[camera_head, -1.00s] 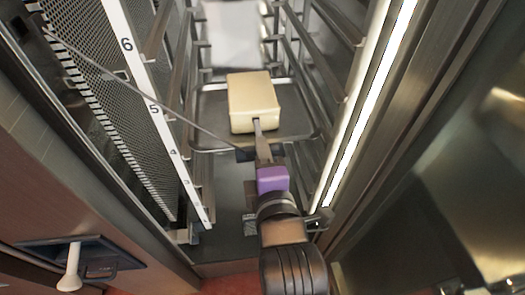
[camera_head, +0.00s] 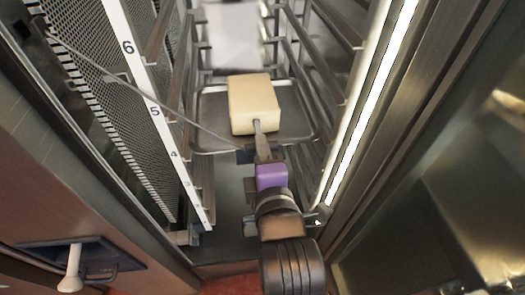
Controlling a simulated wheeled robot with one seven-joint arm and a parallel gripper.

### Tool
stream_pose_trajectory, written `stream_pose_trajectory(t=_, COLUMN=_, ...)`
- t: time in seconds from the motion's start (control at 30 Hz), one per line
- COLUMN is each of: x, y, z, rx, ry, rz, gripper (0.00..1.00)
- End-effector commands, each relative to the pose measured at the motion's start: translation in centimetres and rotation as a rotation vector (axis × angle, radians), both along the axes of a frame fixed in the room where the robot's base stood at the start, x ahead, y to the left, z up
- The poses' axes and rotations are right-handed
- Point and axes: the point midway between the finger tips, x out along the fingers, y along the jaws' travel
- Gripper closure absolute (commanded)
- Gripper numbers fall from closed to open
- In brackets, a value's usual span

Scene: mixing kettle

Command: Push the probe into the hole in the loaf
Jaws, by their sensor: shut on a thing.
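The loaf (camera_head: 253,97) is a pale yellow block on a metal tray (camera_head: 215,104) inside the cabinet. The probe (camera_head: 249,154) has a dark handle and a thin cable running up to the left wall. My gripper (camera_head: 262,150) is shut on the probe, just in front of the loaf. A grey length reaches from the gripper to the loaf's front face. The hole is hidden at this point, and I cannot tell how deep the probe's tip is.
Rack rails (camera_head: 318,70) stand on both sides of the tray. A perforated panel with a numbered white strip (camera_head: 140,88) is at the left. A bright light strip (camera_head: 370,95) and the door frame are close at the right.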

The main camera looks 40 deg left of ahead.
Motion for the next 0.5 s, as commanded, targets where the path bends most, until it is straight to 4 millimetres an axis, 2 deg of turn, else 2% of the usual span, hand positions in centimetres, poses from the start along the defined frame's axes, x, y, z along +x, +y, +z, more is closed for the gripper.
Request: stream_pose_trajectory(t=0.5, x=0.61, y=0.77, z=0.05, rx=0.001, ry=-0.001, rz=0.0, gripper=1.0)
